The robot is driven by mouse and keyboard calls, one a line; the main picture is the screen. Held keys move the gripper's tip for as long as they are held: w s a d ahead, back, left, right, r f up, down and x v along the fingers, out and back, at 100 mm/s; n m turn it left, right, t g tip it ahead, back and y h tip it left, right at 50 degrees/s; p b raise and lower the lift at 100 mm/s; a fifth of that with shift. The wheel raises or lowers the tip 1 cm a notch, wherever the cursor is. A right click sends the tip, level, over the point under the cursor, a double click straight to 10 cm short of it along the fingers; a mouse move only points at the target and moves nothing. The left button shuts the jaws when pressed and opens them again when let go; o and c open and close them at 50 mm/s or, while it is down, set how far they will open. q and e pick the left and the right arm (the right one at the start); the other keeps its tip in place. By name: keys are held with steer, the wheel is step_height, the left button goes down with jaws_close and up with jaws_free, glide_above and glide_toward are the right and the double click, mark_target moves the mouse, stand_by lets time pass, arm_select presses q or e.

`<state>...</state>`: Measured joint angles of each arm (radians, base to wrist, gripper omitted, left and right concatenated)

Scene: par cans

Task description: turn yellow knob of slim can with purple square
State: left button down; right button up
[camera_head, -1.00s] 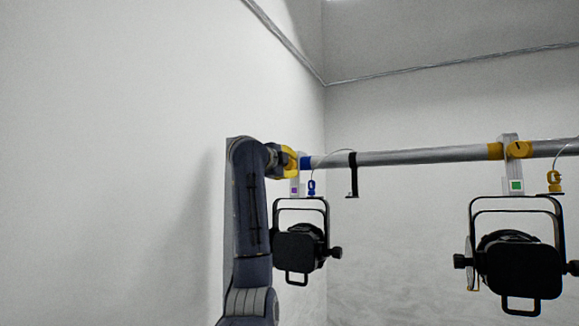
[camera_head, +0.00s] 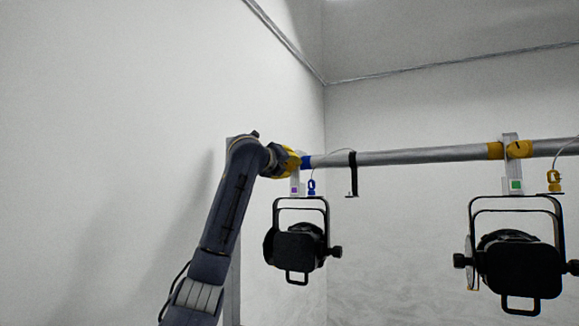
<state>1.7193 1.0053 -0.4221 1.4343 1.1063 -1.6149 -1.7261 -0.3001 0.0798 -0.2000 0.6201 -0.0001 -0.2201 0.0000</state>
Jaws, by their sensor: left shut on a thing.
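The slim can (camera_head: 299,246) is black and hangs from the left part of the pipe by a black yoke. A small purple square (camera_head: 295,190) shows on its pale clamp. My left gripper (camera_head: 291,160) is at the top of that clamp, shut on the yellow knob, which is mostly hidden by the gripper and hard to tell apart from its yellow parts. My right gripper is out of view.
A grey pipe (camera_head: 420,156) runs across to the right. A wider black can (camera_head: 518,268) with a green square (camera_head: 516,185) and its own yellow knob (camera_head: 519,149) hangs at the right. A black hook (camera_head: 352,175) hangs between the cans. Below the pipe between them is free room.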

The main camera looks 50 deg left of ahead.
arm_select(q)
steer(key=m, duration=0.3)
steer(key=shift+m, duration=2.1)
steer(key=c, duration=0.9)
jaws_free()
steer(key=shift+s, duration=0.1)
steer(key=v, duration=1.1)
steer(key=shift+s+d, duration=0.15)
steer(key=shift+s, duration=0.25)
